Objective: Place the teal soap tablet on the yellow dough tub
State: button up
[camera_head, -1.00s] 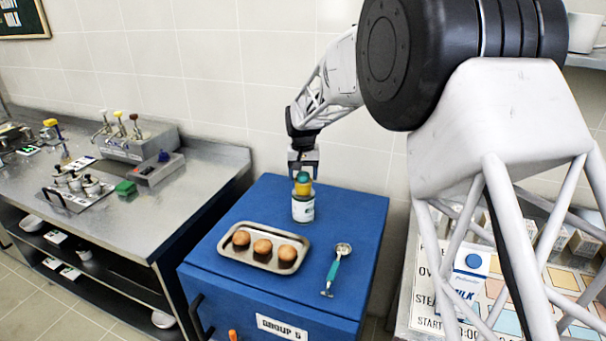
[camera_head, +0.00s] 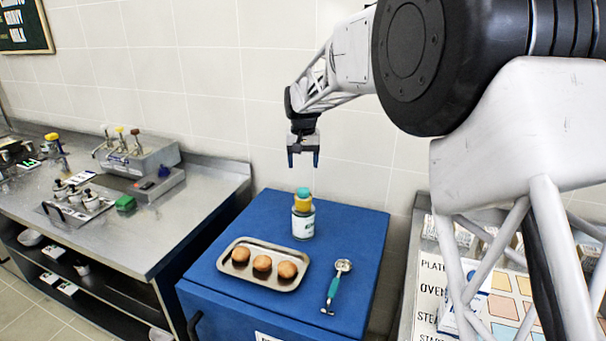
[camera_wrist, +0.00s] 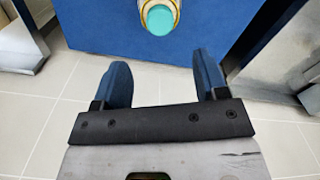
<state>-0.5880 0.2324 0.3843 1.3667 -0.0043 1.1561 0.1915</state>
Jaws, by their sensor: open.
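The teal soap tablet (camera_head: 303,191) rests on top of the yellow dough tub (camera_head: 302,204). The tub sits on a white labelled can (camera_head: 303,225) on the blue cabinet. The stack looks upright. My gripper (camera_head: 303,161) is open and empty, above the tablet with a clear gap between them. In the wrist view my gripper's two blue fingers (camera_wrist: 162,72) are spread apart with nothing between them. The tablet (camera_wrist: 160,20) shows beyond them at the top edge, covering most of the tub.
A metal tray (camera_head: 258,281) with several muffins and a teal-handled scoop (camera_head: 335,285) lie on the blue cabinet (camera_head: 358,225) in front of the can. A steel counter (camera_head: 165,230) with dispensers stands at left. A tiled wall is behind.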

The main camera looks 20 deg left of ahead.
jog(key=shift+r, duration=1.1)
jog(key=s+d+r+m, duration=0.1)
jog(key=s+d+r, duration=0.3)
jog(key=d, duration=0.6)
jog(key=s+d+r+t, duration=0.1)
jog(key=s+d+r, duration=0.1)
jog(key=s+d, duration=0.6)
jog(key=s+d+r+m, duration=0.1)
jog(key=s+d+r, duration=0.2)
jog(key=d, duration=0.9)
jog(key=s+d+f+m, duration=0.1)
jog(key=s+d+f, duration=0.2)
jog(key=s+d, duration=0.3)
jog(key=s+d+f+m+t, duration=0.1)
jog(key=s+d+f, duration=0.2)
jog(key=s+d, duration=0.4)
jog(key=s+d+f, duration=0.3)
jog(key=s+d, duration=0.4)
jog(key=s, duration=1)
jog(key=shift+s+d+m+t, duration=0.25)
jog(key=shift+s+m+t, duration=0.05)
jog(key=shift+s+m, duration=0.1)
